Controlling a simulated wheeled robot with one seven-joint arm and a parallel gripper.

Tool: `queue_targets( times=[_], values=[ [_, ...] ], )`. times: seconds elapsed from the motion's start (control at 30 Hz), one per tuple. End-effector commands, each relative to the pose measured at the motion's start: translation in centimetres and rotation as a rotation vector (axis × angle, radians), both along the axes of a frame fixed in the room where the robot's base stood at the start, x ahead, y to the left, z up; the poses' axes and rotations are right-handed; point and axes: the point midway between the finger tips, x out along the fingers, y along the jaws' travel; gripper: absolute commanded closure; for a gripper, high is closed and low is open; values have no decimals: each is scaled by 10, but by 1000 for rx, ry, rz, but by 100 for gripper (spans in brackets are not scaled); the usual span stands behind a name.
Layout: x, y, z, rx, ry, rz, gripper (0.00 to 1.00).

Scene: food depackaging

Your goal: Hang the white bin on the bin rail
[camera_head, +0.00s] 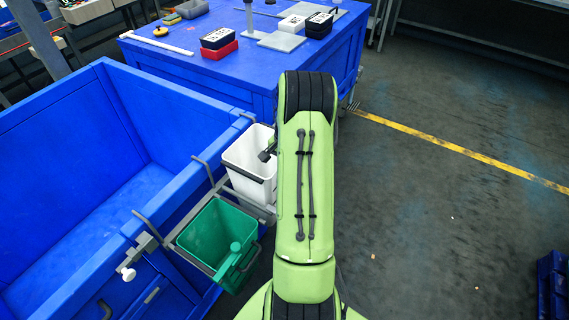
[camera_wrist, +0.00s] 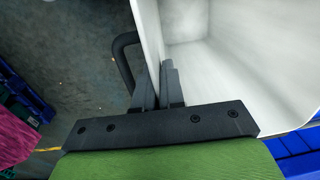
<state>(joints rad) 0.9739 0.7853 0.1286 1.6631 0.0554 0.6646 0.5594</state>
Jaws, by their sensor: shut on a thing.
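The white bin (camera_head: 246,162) is upright beside the far part of the grey bin rail (camera_head: 222,183), right of the blue container's wall. I cannot tell whether it rests on the rail. My gripper (camera_head: 268,153) is shut on the bin's right wall near the rim, partly hidden by my arm. In the wrist view, my gripper's fingers (camera_wrist: 172,88) straddle the white bin's wall (camera_wrist: 150,35), close to its dark handle. The bin's inside (camera_wrist: 230,70) looks empty.
A green bin (camera_head: 207,236) hangs at the near part of the rail, with a green tool in it. The large blue container (camera_head: 118,243) stands to the left. A blue table (camera_head: 190,60) with boxes stands behind. Floor at right is mostly clear.

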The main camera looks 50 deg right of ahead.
Motion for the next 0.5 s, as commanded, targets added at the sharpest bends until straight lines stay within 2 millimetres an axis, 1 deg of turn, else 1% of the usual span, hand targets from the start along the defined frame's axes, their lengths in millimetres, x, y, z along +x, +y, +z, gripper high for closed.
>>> queue_targets(
  times=[0.03, 0.5],
  values=[
    [0, 0, -10, -1, -1, 0, 100],
    [0, 0, -64, -1, -1, 0, 100]
  ],
)
